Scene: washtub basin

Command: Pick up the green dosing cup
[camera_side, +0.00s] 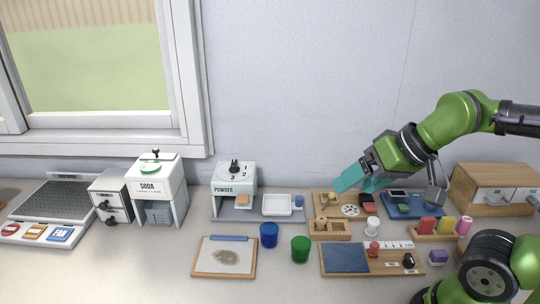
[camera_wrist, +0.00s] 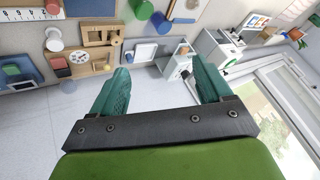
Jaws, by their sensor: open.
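The green dosing cup (camera_side: 300,249) stands on the counter, just right of a blue cup (camera_side: 268,235) and a little nearer the front. In the wrist view the green cup (camera_wrist: 143,8) is at the top edge, partly cut off, beside the blue cup (camera_wrist: 161,22). My gripper (camera_side: 352,182) has teal fingers and is high above the back of the counter, right of and behind the green cup, well apart from it. In the wrist view the fingers of my gripper (camera_wrist: 161,68) are spread with nothing between them.
A clipboard (camera_side: 225,258) lies left of the cups. A wooden board with a blue pad (camera_side: 345,258) is close on the right. Behind are a powder dispenser (camera_side: 234,176), a white tray (camera_side: 277,205) and a wooden block rack (camera_side: 330,230). The counter in front of the cups is clear.

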